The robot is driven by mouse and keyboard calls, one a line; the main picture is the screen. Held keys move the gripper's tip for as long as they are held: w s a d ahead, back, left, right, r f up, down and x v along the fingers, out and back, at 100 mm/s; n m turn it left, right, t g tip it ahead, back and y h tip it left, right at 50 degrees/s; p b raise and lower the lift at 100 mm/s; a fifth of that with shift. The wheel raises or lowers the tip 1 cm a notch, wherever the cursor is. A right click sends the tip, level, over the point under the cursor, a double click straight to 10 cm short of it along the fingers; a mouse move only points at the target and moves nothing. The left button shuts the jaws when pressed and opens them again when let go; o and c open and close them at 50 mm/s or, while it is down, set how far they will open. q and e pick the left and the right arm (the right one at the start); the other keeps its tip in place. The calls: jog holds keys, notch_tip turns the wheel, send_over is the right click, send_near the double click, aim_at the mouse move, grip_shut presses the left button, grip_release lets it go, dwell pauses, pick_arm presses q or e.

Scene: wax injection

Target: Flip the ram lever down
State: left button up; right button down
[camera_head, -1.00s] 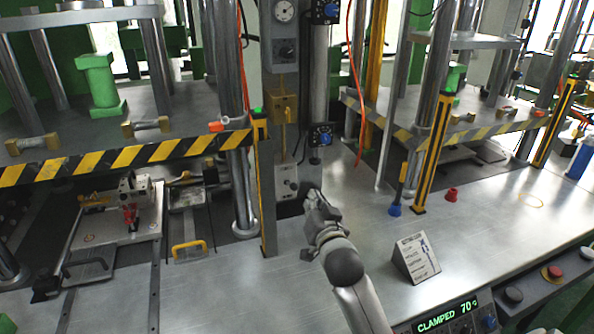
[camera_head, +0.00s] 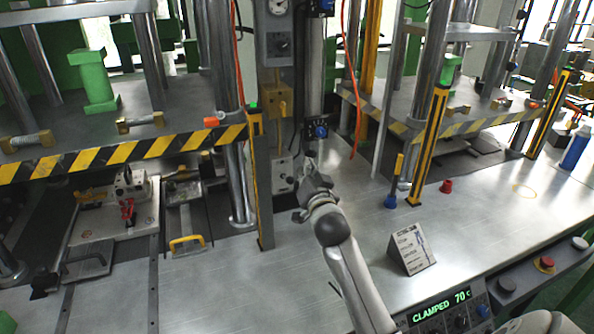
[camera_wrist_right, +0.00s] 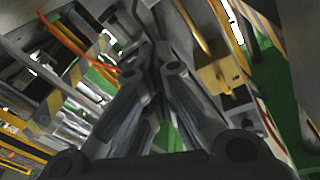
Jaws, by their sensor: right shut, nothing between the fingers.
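My right gripper (camera_head: 310,172) reaches up from the bottom of the head view to the foot of the grey control column (camera_head: 266,75). Its fingers are shut and empty, just right of a small grey box with knobs (camera_head: 284,174). A yellow valve block (camera_head: 277,102) with a small upright handle is on the column, above and left of the fingers. I cannot tell for certain which part is the ram lever. In the right wrist view the shut fingers (camera_wrist_right: 158,50) point up, with the yellow block (camera_wrist_right: 222,82) to their right, apart from them. My left gripper is not in view.
A yellow-black post (camera_head: 258,185) stands left of the gripper. A vertical cylinder with a blue-knobbed fitting (camera_head: 319,131) hangs above it. A sign (camera_head: 410,248) and a display reading CLAMPED 70 (camera_head: 440,304) are at right. The metal table (camera_head: 470,225) is mostly clear there.

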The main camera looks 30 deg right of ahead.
jog(key=shift+w+f+p, duration=0.45)
jog(key=shift+w+f, duration=0.4)
jog(key=shift+w, duration=0.25)
jog(key=shift+w+f+p, duration=0.4)
jog(key=shift+w+f, duration=0.4)
jog(key=shift+w, duration=0.3)
jog(key=shift+t+h, duration=0.3)
jog(key=shift+t, duration=0.5)
jog(key=f+b, duration=0.1)
jog(key=b, duration=0.1)
jog(key=s+f+b, duration=0.1)
jog(key=b, duration=0.2)
jog(key=f+b, duration=0.2)
jog(key=shift+s+a+f, duration=0.1)
jog(key=shift+s+a, duration=0.1)
jog(key=shift+s, duration=0.2)
